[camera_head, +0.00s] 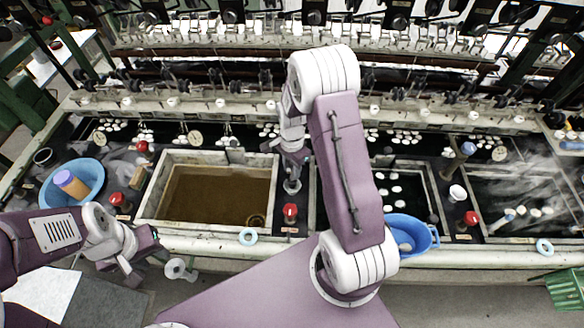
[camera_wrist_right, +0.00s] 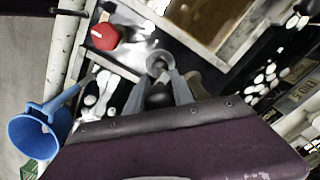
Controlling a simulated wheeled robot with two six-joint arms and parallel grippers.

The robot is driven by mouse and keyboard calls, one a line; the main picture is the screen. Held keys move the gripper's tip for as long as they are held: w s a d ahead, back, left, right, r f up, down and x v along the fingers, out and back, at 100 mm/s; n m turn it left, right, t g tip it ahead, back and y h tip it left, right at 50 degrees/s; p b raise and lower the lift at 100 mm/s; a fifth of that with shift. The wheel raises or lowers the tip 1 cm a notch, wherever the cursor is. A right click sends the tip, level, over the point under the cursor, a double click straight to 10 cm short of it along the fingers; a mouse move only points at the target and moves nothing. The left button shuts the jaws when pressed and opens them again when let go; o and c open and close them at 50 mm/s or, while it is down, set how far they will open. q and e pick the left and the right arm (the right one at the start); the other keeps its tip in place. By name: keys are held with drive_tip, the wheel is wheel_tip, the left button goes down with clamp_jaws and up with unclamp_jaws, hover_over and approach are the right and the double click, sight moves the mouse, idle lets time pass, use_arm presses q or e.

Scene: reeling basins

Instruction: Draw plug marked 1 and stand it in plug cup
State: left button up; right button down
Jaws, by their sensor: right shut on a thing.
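My right gripper (camera_head: 292,187) is over the dark strip between the brown-water basin and the dark basin to its right. In the right wrist view its two grey fingers (camera_wrist_right: 158,78) close on a grey round-ended piece (camera_wrist_right: 159,63), which looks like a plug; no number is readable on it. A round fitting (camera_head: 257,220) shows in the near right corner of the brown-water basin (camera_head: 150,209). A small white cup (camera_head: 457,192) stands far right, and a dark cup (camera_head: 43,156) far left; I cannot tell which is the plug cup. My left gripper (camera_head: 140,262) hangs near the front left edge.
Red knobs stand close by, one (camera_head: 291,212) just in front of my right gripper; it also shows in the wrist view (camera_wrist_right: 103,36). A blue dipper (camera_head: 408,233) is right of my arm. A blue bowl (camera_head: 72,185) stands left.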

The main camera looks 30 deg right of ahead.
drive_tip(key=shift+f, duration=0.15)
idle(0.3)
drive_tip(key=shift+f+b, duration=0.45)
drive_tip(key=shift+f, duration=0.15)
drive_tip(key=shift+f+b, duration=0.5)
drive_tip(key=shift+f, duration=0.2)
idle(0.4)
drive_tip(key=c, duration=1)
unclamp_jaws()
wheel_tip(320, 180, up, 9)
drive_tip(key=shift+r+b, duration=0.1)
drive_tip(key=shift+b, duration=0.35)
